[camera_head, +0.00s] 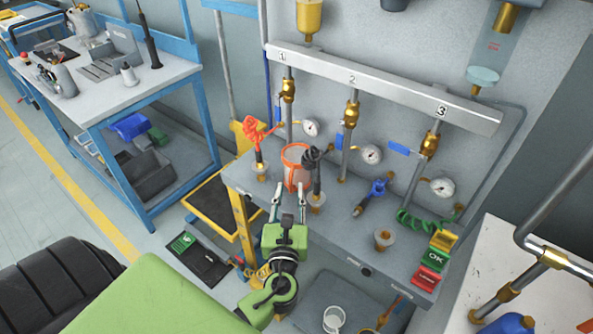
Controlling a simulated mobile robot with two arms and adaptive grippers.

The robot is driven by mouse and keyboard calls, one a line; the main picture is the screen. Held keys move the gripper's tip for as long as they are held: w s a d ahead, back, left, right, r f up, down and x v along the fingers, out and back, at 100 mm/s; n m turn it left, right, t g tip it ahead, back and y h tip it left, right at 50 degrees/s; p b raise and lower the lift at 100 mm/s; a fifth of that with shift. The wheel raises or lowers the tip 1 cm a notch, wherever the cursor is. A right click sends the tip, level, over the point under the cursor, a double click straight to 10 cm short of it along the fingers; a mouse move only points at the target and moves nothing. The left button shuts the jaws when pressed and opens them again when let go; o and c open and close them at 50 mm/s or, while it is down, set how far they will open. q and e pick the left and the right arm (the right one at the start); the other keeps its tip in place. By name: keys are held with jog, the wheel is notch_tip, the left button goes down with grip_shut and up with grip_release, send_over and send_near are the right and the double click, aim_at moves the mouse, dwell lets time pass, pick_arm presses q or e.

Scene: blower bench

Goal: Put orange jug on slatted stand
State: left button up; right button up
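The orange jug (294,176) stands on the grey bench, partly hidden by a black-headed tool in front of its right side. My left gripper (289,190) is at the near side of the jug, with its two fingers spread apart and pointing at it. I cannot tell whether the fingers touch the jug; nothing is visibly held. A grey stand with slots (104,68) on the blue-framed bench at the far left may be the slatted stand. My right gripper is out of view.
A red tool (257,137) stands in a holder left of the jug. The black-headed tool (317,178) stands close on its right. Pipes and gauges rise behind. A yellow frame (240,215) stands at the bench's left end.

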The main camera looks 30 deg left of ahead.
aim_at(290, 187)
pick_arm(q)
jog(key=shift+x, duration=1.55)
jog(key=shift+f, duration=0.1)
grip_shut()
